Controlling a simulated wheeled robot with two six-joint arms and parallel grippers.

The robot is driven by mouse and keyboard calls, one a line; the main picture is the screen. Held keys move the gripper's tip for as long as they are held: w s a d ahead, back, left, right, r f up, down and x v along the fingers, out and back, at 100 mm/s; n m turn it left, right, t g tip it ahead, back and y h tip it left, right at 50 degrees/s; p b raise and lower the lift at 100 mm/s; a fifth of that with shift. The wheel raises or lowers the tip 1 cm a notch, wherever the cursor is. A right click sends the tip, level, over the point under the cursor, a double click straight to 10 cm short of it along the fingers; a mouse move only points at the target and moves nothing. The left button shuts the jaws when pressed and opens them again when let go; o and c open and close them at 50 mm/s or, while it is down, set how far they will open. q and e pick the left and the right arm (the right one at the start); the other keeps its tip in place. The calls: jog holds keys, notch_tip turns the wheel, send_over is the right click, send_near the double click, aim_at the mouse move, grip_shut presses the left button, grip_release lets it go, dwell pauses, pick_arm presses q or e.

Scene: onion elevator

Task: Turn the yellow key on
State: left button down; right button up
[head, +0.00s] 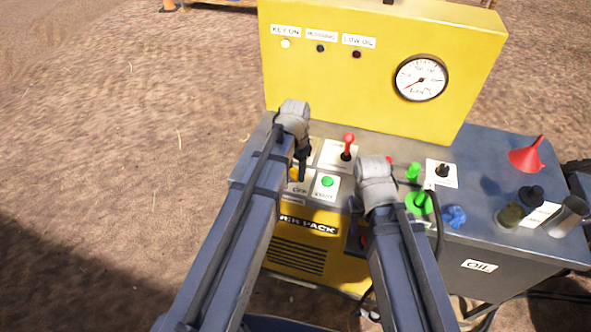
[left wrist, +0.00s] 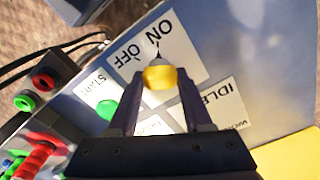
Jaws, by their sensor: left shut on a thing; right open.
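The yellow key (left wrist: 161,77) sits on a white ON/OFF label (left wrist: 170,42) on the grey panel. My left gripper (head: 301,167) reaches down over it and is shut on it, one finger on each side in the left wrist view. A thin black pointer at the key points toward the label between the ON and OFF words; I cannot tell the exact setting. In the head view my arm mostly hides the key. My right gripper (head: 377,180) is over the panel to the right; its fingers are mostly hidden.
The green start button (head: 327,182) and red lever (head: 348,145) are close to the key. A yellow gauge board (head: 380,100) rises behind, with a pale KEY ON lamp (head: 285,44). A red funnel (head: 527,155) and a blue knob (head: 454,216) are right.

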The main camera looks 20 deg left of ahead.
aim_at(296, 171)
dwell(0.4)
pick_arm(q)
jog(key=shift+c, duration=1.6)
grip_release()
jog(key=shift+r, duration=0.1)
notch_tip(296, 171, up, 8)
jog(key=p, duration=0.8)
jog(key=shift+f, duration=0.2)
jog(key=shift+d, duration=0.1)
